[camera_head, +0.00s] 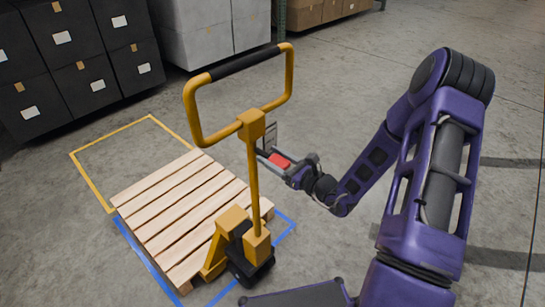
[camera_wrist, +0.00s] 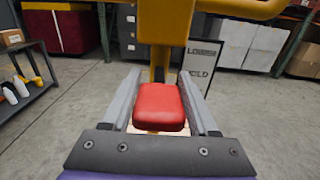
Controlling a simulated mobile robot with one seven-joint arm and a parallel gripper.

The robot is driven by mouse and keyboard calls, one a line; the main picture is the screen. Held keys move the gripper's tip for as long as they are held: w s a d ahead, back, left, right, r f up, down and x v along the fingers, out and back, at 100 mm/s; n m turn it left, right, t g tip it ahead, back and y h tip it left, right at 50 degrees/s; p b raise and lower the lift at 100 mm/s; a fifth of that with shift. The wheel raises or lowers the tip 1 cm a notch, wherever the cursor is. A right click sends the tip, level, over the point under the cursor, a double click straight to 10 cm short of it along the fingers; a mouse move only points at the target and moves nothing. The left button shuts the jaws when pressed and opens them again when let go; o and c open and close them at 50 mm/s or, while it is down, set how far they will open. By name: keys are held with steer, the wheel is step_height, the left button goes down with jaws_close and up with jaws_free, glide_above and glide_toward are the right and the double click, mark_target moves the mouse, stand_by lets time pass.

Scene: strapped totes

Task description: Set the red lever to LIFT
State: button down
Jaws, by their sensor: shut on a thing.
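The red lever (camera_head: 281,162) sticks out to the right of the pallet jack's yellow handle post (camera_head: 254,195). In the wrist view its red grip (camera_wrist: 158,107) lies between the two grey fingers of my gripper (camera_wrist: 162,105). My gripper (camera_head: 275,161) is shut on the lever. No LIFT mark can be read. In the head view the placard (camera_head: 270,135) is too small to read.
The pallet jack's looped handle (camera_head: 289,75) rises above the lever. Its forks are in a wooden pallet (camera_head: 175,205) inside blue floor tape. An empty yellow-taped area (camera_head: 112,150) lies behind. Black totes (camera_head: 65,55) stand at the back left.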

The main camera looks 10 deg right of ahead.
steer(key=shift+f+b, duration=0.45)
steer(key=shift+b, duration=0.3)
steer(key=f+t+y+b, duration=0.1)
steer(key=b, duration=0.1)
steer(key=shift+b, duration=0.3)
steer(key=t+b, duration=0.1)
steer(key=f+t+y+b, duration=0.1)
steer(key=b, duration=0.1)
steer(key=shift+r+t+y+b, duration=0.1)
steer(key=shift+t+y+b, duration=0.3)
steer(key=shift+t+y, duration=0.1)
steer(key=shift+r, duration=0.1)
